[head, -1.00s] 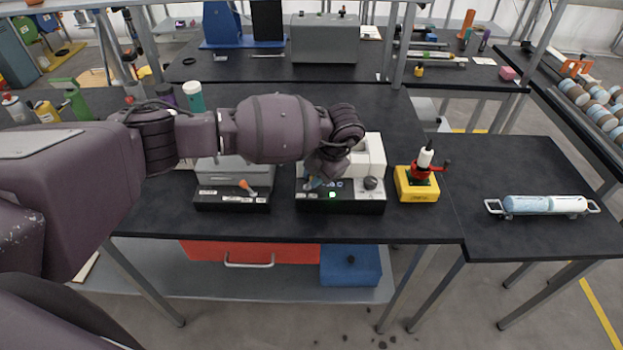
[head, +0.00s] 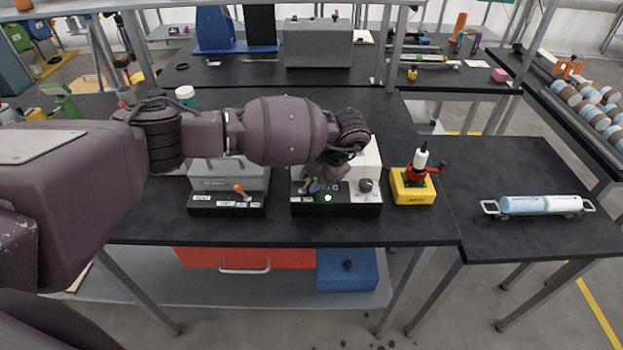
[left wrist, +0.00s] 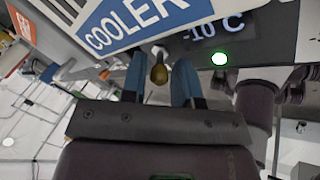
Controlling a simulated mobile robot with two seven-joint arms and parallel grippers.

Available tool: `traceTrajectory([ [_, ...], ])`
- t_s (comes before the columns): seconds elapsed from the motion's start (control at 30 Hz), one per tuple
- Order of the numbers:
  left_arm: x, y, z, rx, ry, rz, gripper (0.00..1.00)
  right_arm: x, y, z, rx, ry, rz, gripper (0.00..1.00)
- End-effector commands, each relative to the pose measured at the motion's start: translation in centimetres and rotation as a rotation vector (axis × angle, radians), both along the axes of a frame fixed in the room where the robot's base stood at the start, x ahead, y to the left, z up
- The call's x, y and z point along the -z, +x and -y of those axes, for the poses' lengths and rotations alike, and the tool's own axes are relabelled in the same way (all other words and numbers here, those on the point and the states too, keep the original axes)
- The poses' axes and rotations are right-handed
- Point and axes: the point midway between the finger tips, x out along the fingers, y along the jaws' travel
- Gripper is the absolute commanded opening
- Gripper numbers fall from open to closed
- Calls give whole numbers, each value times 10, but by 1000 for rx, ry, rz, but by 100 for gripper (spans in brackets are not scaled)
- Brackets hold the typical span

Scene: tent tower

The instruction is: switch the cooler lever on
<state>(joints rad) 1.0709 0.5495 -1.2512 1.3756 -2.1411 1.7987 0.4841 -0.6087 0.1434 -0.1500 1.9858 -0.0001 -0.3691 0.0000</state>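The cooler (head: 366,207) is a white box with a black front panel on the dark bench. In the left wrist view its blue COOLER label (left wrist: 135,20), a "-10 °C" display (left wrist: 213,29) and a lit green lamp (left wrist: 219,58) show. The lamp also glows in the head view (head: 327,198). The cooler lever (left wrist: 158,73) has a brownish-yellow rounded knob. My left gripper (left wrist: 159,84) is open, with one blue finger on each side of the knob; I cannot tell whether they touch it. In the head view my left gripper (head: 314,186) hides the lever. My right gripper is not in view.
A grey device (head: 228,202) with an orange-tipped lever (head: 241,190) stands left of the cooler. A yellow box with a red clamp (head: 413,190) stands close on the right. A blue-and-white cylinder on a carrier (head: 540,206) lies on the right bench. The bench front edge is close.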

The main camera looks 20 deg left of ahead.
Motion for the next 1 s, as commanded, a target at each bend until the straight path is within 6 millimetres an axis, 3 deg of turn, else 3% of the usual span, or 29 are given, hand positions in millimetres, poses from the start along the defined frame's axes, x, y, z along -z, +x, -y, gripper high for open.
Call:
traceTrajectory([
  [0.6, -83, 3, 42, 1, 0, 1, 28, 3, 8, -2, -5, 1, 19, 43],
  [1.0, -93, 3, 47, 1, 0, 0, 28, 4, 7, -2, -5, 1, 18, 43],
])
